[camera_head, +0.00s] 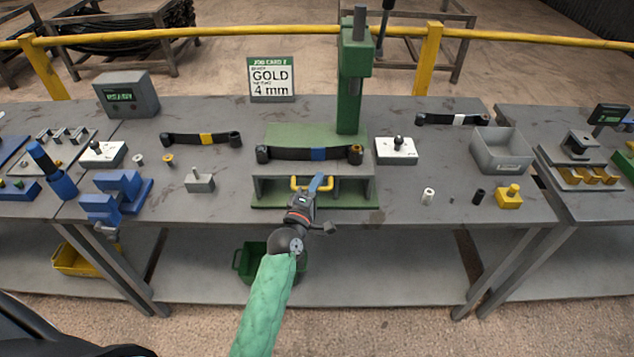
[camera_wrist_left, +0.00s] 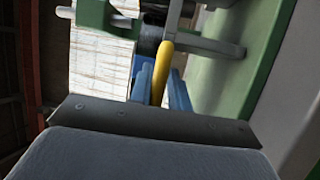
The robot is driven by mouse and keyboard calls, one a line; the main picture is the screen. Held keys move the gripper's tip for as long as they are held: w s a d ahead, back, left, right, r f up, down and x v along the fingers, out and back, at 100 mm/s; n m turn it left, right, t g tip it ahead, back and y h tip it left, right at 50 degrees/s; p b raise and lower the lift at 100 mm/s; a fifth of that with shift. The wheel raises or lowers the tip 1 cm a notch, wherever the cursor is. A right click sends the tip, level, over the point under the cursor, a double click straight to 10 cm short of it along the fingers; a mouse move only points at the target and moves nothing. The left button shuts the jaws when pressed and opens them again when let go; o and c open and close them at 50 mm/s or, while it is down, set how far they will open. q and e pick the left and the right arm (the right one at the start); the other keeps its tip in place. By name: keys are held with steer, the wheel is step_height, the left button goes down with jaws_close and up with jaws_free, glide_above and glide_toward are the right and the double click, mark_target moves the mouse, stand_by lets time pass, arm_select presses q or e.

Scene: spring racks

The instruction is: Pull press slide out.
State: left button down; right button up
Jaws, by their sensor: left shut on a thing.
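The green press (camera_head: 352,90) stands at the middle of the workbench. Its slide is low at the front, with a yellow handle (camera_head: 298,184) on its front edge. A leaf spring with a blue band (camera_head: 318,154) lies across the press bed. My left gripper (camera_head: 318,183) is at the yellow handle, with its blue fingers shut on it. In the left wrist view the yellow handle (camera_wrist_left: 164,70) runs between the two blue fingers (camera_wrist_left: 162,92). How far the slide sits inside the press is hard to tell. My right gripper is not in view.
A job card (camera_head: 271,79) reading GOLD 4 mm stands behind. A blue vise (camera_head: 118,193) is at left, and a grey block (camera_head: 199,183) lies left of the press. A grey bin (camera_head: 502,149) is at right. Space before the bench front is open, with a green crate (camera_head: 245,262) below.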

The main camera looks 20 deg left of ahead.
arm_select(q)
steer(key=c, duration=1.7)
jaws_free()
steer(key=shift+r, duration=0.3)
steer(key=shift+o, duration=1.2)
steer(key=shift+s+d, duration=0.1)
steer(key=shift+s, duration=0.1)
steer(key=shift+s+f, duration=0.3)
steer(key=shift+s, duration=0.1)
steer(key=s+b, duration=0.3)
steer(key=s, duration=0.4)
steer(key=shift+a+f, duration=0.45)
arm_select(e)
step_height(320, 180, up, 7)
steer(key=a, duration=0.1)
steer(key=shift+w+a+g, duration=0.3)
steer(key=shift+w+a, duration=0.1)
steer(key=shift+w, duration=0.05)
